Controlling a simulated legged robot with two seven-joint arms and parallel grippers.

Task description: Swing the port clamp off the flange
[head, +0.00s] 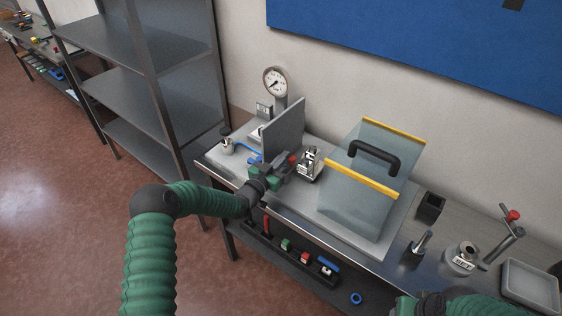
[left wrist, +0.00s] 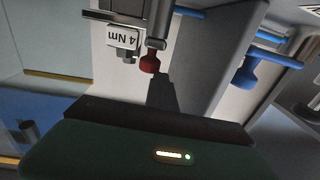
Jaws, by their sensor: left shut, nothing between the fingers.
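My left gripper (head: 284,171) is at the left part of the bench, beside an upright grey plate (head: 284,128). It is shut and empty. In the left wrist view its dark fingers (left wrist: 160,88) point at a red knob (left wrist: 149,62), with the tips just below it; I cannot tell whether they touch. The knob sits on a metal fitting with an upside-down "4 Nm" tag (left wrist: 122,38). It also shows as a red spot in the head view (head: 292,158). The clamp and flange cannot be clearly told apart. My right arm shows at the lower right; its gripper state is unclear (head: 406,305).
A clear cover (head: 362,196) with yellow edges and a black handle stands mid-bench. A gauge (head: 275,82) rises behind the grey plate. A "SET" fixture (head: 462,259) with a red-tipped lever and a tray (head: 530,285) are at right.

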